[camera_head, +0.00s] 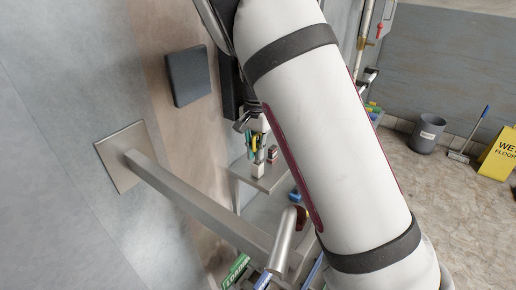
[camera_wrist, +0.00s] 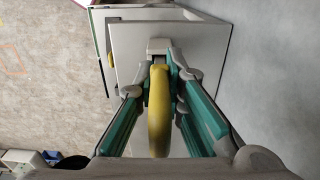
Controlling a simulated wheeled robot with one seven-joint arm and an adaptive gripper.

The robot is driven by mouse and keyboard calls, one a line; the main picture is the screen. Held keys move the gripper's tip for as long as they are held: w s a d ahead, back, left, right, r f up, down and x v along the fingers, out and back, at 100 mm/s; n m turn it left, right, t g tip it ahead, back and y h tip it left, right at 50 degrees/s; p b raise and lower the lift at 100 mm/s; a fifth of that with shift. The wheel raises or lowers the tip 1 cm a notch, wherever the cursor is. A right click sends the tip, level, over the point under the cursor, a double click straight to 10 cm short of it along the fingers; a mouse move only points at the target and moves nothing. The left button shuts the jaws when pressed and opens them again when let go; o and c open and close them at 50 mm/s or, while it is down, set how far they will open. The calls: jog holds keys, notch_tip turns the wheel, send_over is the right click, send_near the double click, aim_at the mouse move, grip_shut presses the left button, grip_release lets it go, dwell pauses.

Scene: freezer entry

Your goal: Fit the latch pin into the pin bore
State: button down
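My gripper (camera_wrist: 160,78) has its green-padded fingers closed on both sides of a yellow curved piece (camera_wrist: 159,112) in the wrist view. This piece looks like the handle of the latch pin; no pin shaft can be made out. A small pale block (camera_wrist: 158,46) lies just beyond the fingertips, over a light grey shelf (camera_wrist: 205,48). In the head view my gripper (camera_head: 256,145) points down at the pale block (camera_head: 257,171) near the shelf (camera_head: 283,178). The pin bore cannot be made out, and I cannot tell whether the pin touches the block.
A metal bar handle (camera_head: 200,207) on a square wall plate (camera_head: 121,157) crosses the lower left of the head view. A small red item (camera_head: 272,155) stands on the shelf. A grey bin (camera_head: 428,133) and yellow floor sign (camera_head: 499,155) stand on the floor at right.

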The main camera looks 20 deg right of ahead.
jog(key=shift+r+p, duration=0.3)
jog(key=shift+r, duration=0.55)
dwell(0.8)
jog(key=shift+r+p, duration=0.6)
jog(key=shift+r, duration=2.1)
jog(key=shift+d, duration=0.1)
